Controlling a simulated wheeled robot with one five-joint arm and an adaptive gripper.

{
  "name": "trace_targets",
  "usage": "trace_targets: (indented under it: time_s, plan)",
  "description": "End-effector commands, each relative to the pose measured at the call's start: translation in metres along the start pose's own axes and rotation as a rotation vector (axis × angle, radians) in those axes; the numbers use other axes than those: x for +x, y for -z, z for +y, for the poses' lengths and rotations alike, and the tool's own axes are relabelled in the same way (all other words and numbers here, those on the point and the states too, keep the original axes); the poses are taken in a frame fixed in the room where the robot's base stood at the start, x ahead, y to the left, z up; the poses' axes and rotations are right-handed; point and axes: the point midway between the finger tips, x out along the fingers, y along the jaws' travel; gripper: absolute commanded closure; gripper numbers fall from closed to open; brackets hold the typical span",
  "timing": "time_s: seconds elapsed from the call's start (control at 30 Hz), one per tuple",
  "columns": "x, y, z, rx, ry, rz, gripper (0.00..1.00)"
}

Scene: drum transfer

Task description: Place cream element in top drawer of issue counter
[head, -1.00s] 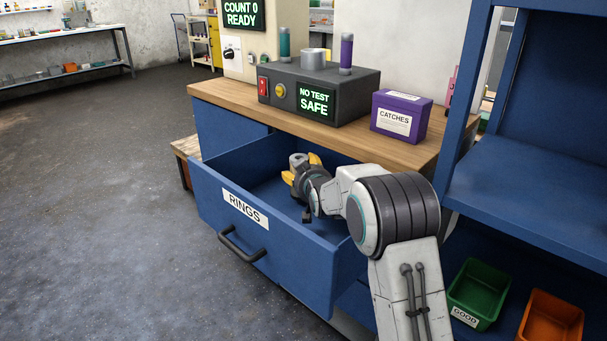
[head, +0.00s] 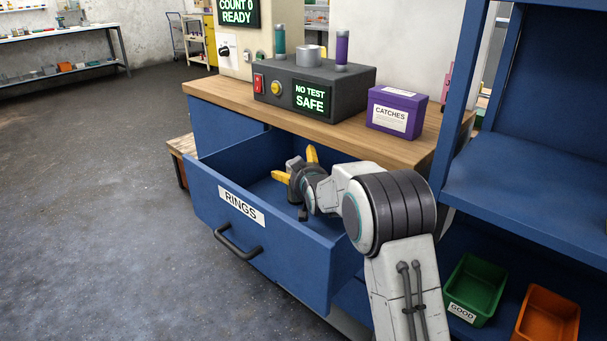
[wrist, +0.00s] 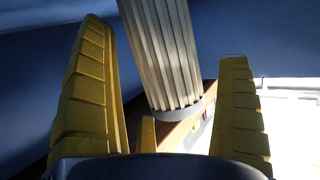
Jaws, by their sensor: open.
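The cream element (wrist: 163,55) is a ribbed cylinder with a grey end collar, seen between my gripper's yellow fingers in the wrist view. My gripper (wrist: 163,42) is open, with a gap on each side of the element. In the head view my gripper (head: 296,165) is inside the pulled-out top drawer (head: 205,192), labelled RINGS, its fingers spread. There the element is mostly hidden or too small to make out; whether it rests on the drawer floor I cannot tell. The drawer belongs to the blue issue counter (head: 225,135) with a wooden top.
On the countertop stand a dark test box (head: 318,90) reading NO TEST SAFE and a purple CATCHES box (head: 397,110). A blue shelf unit (head: 530,190) is at right, with a green GOOD bin (head: 474,285) and an orange bin (head: 547,318) below. Floor at left is clear.

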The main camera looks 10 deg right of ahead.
Motion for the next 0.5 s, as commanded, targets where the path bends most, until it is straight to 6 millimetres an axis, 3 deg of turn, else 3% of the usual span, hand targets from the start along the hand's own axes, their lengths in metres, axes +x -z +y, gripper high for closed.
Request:
trace_targets:
  time_s: [0.2, 0.5]
  plan:
    - [-0.005, 0.016, 0.0, 0.0, 0.0, 0.0, 0.05]
    - [-0.053, 0.011, 0.0, 0.0, 0.0, 0.0, 0.05]
